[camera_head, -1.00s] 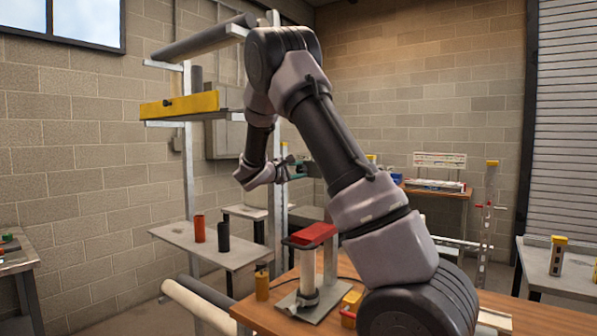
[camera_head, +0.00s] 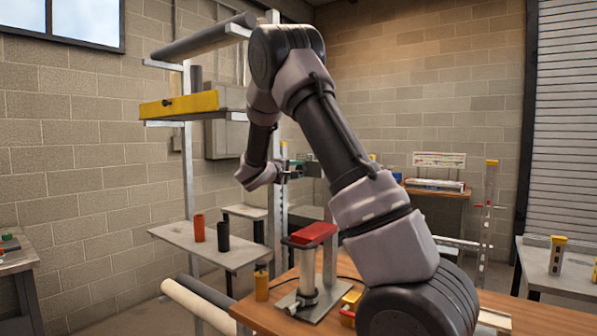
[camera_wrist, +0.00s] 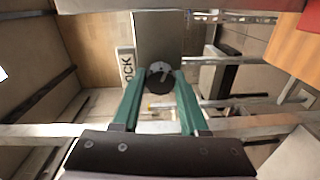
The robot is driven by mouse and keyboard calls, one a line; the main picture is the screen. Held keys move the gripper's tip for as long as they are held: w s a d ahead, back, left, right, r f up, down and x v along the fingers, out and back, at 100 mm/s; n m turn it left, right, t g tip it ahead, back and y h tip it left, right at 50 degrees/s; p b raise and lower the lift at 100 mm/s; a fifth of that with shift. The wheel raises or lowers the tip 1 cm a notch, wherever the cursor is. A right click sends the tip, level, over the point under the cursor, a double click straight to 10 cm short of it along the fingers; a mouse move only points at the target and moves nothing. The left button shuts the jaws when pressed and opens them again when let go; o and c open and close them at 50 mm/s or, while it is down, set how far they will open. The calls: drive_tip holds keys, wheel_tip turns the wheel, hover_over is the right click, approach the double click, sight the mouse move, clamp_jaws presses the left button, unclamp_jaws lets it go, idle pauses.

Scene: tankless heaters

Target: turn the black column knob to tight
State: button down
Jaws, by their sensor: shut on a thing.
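The black column knob (camera_wrist: 159,78) is round, with a paler grey mark on its face. In the wrist view it sits between the tips of my gripper's green fingers (camera_wrist: 160,84), and my gripper is shut on it. A white label (camera_wrist: 126,67) reading "OCK", its first part cut off or hidden, stands just left of the knob. In the head view my gripper (camera_head: 288,172) is at the upright metal column (camera_head: 279,205), beyond the table. The knob is too small or hidden to make out there.
A wooden table (camera_head: 262,314) holds a red-topped press (camera_head: 313,235). A grey shelf (camera_head: 192,242) carries a red cylinder (camera_head: 199,228) and a black cylinder (camera_head: 223,237) below my wrist. A yellow bar (camera_head: 180,105) lies on an upper shelf left of my arm.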

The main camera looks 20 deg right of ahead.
drive_tip(key=shift+f, duration=0.1)
drive_tip(key=shift+c, duration=2.2)
unclamp_jaws()
drive_tip(key=v, duration=1)
drive_tip(key=shift+s+a, duration=0.25)
drive_tip(key=shift+a, duration=0.1)
drive_tip(key=s+d+f+m+g+y, duration=0.1)
drive_tip(key=s+d+m+g+y, duration=0.25)
drive_tip(key=s, duration=0.65)
drive_tip(key=s+d+f+m+g+y, duration=0.1)
drive_tip(key=s+d+m+g+y, duration=0.3)
drive_tip(key=s, duration=0.6)
drive_tip(key=s+a+r+m+t+y, duration=0.1)
drive_tip(key=s+a+r+t+y, duration=0.1)
drive_tip(key=s+a+y, duration=0.2)
drive_tip(key=s+a+r+m+t+y, duration=0.1)
drive_tip(key=s+a+y, duration=0.4)
drive_tip(key=s, duration=0.5)
drive_tip(key=shift+s+a+r+t, duration=0.3)
drive_tip(key=shift+a+r+t, duration=0.4)
drive_tip(key=shift+a+t, duration=0.15)
